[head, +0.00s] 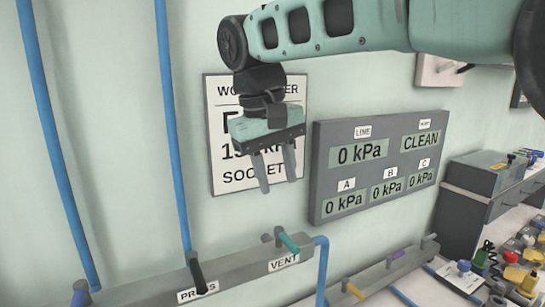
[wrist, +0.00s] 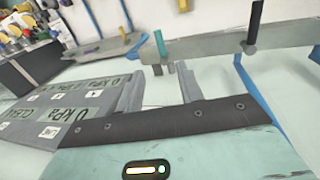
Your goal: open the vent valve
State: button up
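The vent valve's teal lever (head: 288,242) sits on the grey wall manifold (head: 235,268), above a VENT label (head: 284,263). In the wrist view the teal lever (wrist: 160,46) stands beyond my fingertips, near the gap between them. My gripper (head: 277,186) hangs above the lever with its fingers pointing down, apart from it. Its two fingers (wrist: 160,78) are spread with nothing between them. The grey gauge panel (head: 318,172) reads 0 kPa for LINE, A, B and C, and another field reads CLEAN.
The black PRESS lever (head: 197,272) is left of the vent lever on the same manifold. A blue pipe (head: 322,262) runs down at the manifold's right end. A lower manifold (head: 375,274) carries yellow and purple levers. A poster (head: 222,180) hangs behind my gripper.

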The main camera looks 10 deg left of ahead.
jog(key=shift+s+a+r, duration=0.15)
jog(key=shift+r, duration=0.8)
jog(key=shift+s+a+r, duration=0.1)
jog(key=shift+a+r, duration=0.05)
jog(key=shift+r, duration=0.8)
jog(key=s+d+f+y+b, duration=0.1)
jog(key=s+d+f+b, duration=0.2)
jog(key=s+d+f, duration=0.8)
jog(key=s+d+f+g+y+b, duration=0.1)
jog(key=s+d+f+b, duration=0.1)
jog(key=s+d+f, duration=0.9)
jog(key=d+f, duration=0.3)
jog(key=f, duration=0.1)
jog(key=shift+d+f+b, duration=0.25)
jog(key=shift+f+b, duration=0.15)
